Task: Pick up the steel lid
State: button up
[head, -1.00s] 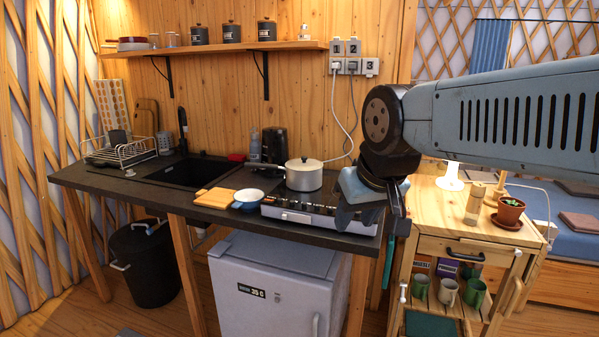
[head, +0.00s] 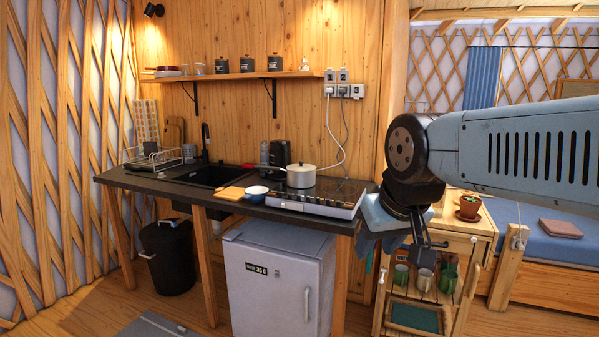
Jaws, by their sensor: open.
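A pale pot (head: 300,179) stands on the hob, with a lid (head: 301,168) that has a small dark knob on top. The lid lies on the pot's rim. My gripper (head: 408,238) hangs below the dark wrist joint, in front of the trolley and to the right of the hob. It is open, its jaws are seen partly from behind, and I see nothing between them. It is well apart from the pot and lid.
The hob (head: 318,196) sits on the dark worktop (head: 140,184), with a blue-and-white bowl (head: 256,194) and a wooden board (head: 231,193) left of the pot. A fridge (head: 277,280) stands below. A trolley (head: 425,312) with mugs is at right. A shelf (head: 225,76) hangs above.

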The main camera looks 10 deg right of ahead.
aim_at(301, 167)
jog(key=z, duration=0.4)
jog(key=i, duration=0.7)
jog(key=z, duration=0.4)
jog(key=i, duration=1.4)
jog(key=u, duration=0.65)
jog(key=k, duration=0.9)
jog(key=u, duration=0.15)
jog(key=i, duration=0.9)
jog(key=z, duration=0.05)
